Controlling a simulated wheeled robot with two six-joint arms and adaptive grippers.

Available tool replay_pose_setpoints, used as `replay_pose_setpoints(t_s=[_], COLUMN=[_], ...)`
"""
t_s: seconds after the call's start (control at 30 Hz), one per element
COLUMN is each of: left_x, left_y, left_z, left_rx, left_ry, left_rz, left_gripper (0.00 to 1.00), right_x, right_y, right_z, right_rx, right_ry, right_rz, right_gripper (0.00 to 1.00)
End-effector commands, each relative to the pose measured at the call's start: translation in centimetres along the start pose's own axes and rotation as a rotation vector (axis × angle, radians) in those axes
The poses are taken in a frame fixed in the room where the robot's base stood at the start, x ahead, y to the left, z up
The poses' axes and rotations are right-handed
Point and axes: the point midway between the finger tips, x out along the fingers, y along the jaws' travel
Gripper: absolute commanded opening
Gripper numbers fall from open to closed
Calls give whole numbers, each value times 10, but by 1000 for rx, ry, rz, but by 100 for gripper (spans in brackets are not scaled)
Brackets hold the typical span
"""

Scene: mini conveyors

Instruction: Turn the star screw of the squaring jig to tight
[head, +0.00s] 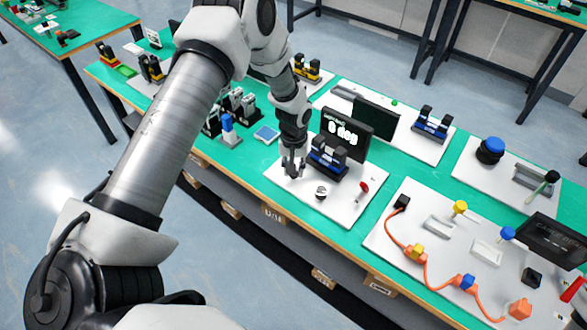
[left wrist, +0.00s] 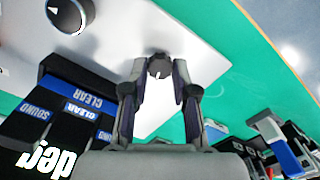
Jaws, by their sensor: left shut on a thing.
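My left gripper (head: 292,172) reaches down to the left part of a white board with a small display (head: 345,135) reading "0 deg". In the left wrist view my left gripper (left wrist: 159,75) is shut on a small dark knob, apparently the star screw (left wrist: 159,66), with a finger on each side. In the head view the fingers hide the screw. A black and blue block (head: 328,155), apparently part of the jig, stands right of the gripper; it also shows in the left wrist view (left wrist: 60,105) with "CLEAR" labels. My right gripper is not in view.
A board with an orange cable (head: 430,283) is at the right.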

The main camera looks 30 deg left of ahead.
Motion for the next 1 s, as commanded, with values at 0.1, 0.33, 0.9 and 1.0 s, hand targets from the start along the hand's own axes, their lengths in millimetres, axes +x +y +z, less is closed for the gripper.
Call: replay_pose_setpoints(t_s=[0.1,0.33,0.9,1.0], left_x=[3,3,3,2], left_y=[-1,-1,-1,0], left_z=[3,3,3,2], left_rx=[59,125,140,139], left_ry=[-8,-8,-8,-6], left_rz=[-3,-3,-3,-2], left_gripper=[0,0,53,53], right_x=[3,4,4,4], right_y=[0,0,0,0], right_z=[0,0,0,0], right_rx=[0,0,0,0], right_ry=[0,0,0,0], right_rz=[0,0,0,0], right_gripper=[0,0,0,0])
